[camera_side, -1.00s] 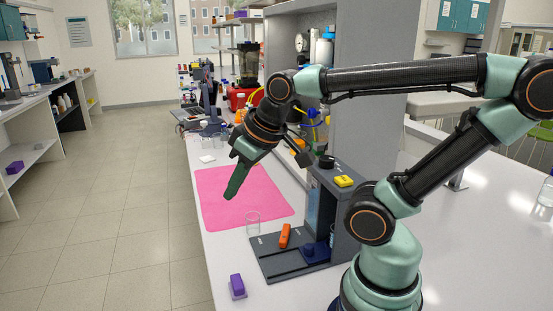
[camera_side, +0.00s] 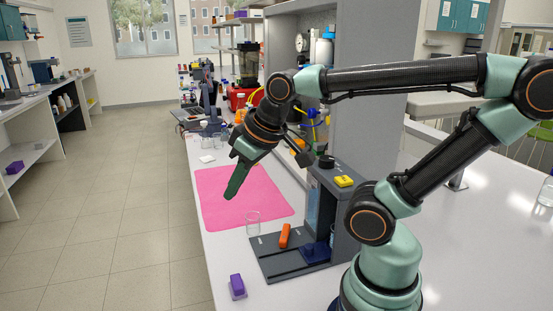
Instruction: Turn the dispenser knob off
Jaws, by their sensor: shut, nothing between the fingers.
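The dispenser (camera_side: 344,208) is a dark grey rig on the white bench, with a base plate in front. A black round knob (camera_side: 326,162) sits on its top, beside a yellow block (camera_side: 344,181). I cannot tell which of the controls is the dispenser knob, nor its setting. An orange piece (camera_side: 284,236) stands on the base, with a dark blue piece (camera_side: 314,252) to its right. My gripper (camera_side: 230,195) is shut and empty. It points down above the pink mat, to the left of the dispenser and apart from it.
The pink mat (camera_side: 262,207) lies flat on the bench. A purple block (camera_side: 237,286) is near the bench's front left edge. Bottles and equipment crowd the back.

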